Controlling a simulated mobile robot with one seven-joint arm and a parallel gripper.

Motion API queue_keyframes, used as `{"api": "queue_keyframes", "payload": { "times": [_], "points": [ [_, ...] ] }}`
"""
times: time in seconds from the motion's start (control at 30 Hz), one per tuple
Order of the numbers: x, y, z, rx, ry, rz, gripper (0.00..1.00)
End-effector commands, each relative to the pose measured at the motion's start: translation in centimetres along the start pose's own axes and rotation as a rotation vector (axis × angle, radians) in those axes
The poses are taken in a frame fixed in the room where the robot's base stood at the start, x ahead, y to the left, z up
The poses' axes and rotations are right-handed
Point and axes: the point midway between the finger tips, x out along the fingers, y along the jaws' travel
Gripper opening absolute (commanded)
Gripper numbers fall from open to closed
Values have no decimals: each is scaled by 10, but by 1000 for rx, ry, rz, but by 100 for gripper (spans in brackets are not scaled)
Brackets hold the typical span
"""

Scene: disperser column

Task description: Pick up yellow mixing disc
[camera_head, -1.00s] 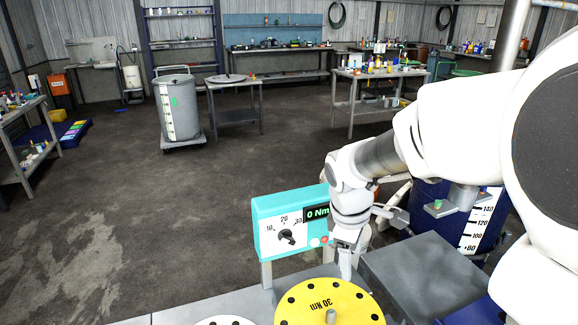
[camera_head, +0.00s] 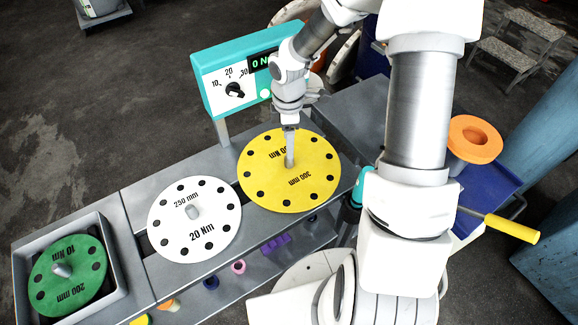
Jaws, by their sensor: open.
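The yellow mixing disc (camera_head: 310,190) lies flat on the grey bench, with black holes around its edge and "30 Nm" and "300 mm" printed on it. A short grey stem stands at its centre. My gripper (camera_head: 290,150) points down over the disc's centre, close to the stem. The jaws are open and seen edge-on. Whether they touch the stem or sit around it is hard to tell.
A white 20 Nm disc (camera_head: 205,235) lies left of the yellow one. A green 10 Nm disc (camera_head: 55,285) sits in a grey tray (camera_head: 118,262). A teal torque panel (camera_head: 205,88) stands behind.

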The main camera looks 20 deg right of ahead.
Motion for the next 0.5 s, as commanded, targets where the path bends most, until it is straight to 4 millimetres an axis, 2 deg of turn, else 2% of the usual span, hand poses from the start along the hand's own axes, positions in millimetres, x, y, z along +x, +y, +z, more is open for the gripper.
{"api": "queue_keyframes", "payload": {
  "times": [0.03, 0.1, 0.37, 0.5],
  "points": [
    [12, -1, -1, -2, 0, -4, 70],
    [22, 0, 0, -1, 0, -2, 70],
    [39, 1, 0, -1, 0, 0, 70],
    [60, 3, 0, -1, 0, -2, 70]
  ]
}}
